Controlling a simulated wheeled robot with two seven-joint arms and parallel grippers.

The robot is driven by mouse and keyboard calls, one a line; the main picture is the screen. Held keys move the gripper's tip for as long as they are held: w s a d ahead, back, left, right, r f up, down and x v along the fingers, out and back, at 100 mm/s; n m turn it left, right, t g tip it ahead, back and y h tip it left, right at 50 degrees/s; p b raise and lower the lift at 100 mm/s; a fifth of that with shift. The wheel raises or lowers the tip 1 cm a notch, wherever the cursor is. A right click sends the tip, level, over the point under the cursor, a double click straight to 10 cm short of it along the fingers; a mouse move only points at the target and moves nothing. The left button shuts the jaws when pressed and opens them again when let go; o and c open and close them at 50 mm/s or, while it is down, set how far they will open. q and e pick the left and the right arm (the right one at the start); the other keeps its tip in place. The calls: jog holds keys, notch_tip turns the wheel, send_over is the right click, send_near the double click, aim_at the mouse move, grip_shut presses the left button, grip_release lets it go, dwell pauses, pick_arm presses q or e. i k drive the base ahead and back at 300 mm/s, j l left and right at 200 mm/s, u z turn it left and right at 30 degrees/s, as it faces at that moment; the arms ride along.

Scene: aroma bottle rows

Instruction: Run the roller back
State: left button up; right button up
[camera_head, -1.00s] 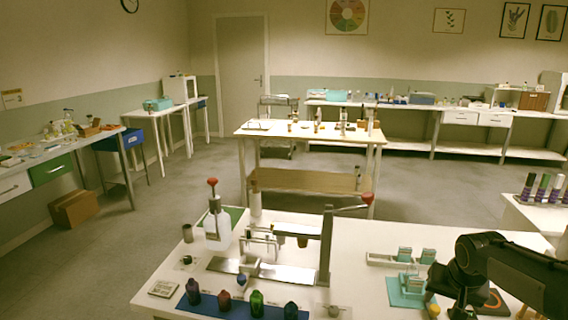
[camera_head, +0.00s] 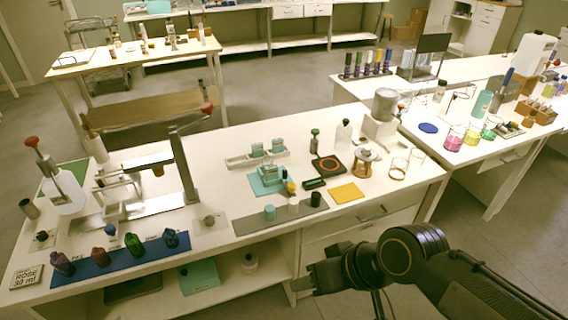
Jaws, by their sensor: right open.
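No part is clearly recognisable as the roller. A small teal device (camera_head: 272,173) stands on a teal mat on the white bench, with a yellow-topped piece (camera_head: 291,188) at its right. In front, a grey strip (camera_head: 245,224) bears a teal cylinder (camera_head: 269,212) and a dark cylinder (camera_head: 316,199). A metal press stand (camera_head: 188,175) with a red-knobbed lever stands at left. My right gripper (camera_head: 301,277) is open, low in front of the bench, pointing left and touching none of these. Its fingertips are dark and hard to make out. My left gripper is out of view.
A blue mat (camera_head: 85,278) bears a purple, a red, a green and a blue bottle. A white pump bottle (camera_head: 68,192) stands at far left. A yellow pad (camera_head: 346,193) and glassware lie right of the grey strip. An open shelf (camera_head: 225,275) lies under the bench.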

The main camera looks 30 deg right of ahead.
aim_at(290, 187)
jog(key=z, duration=1.05)
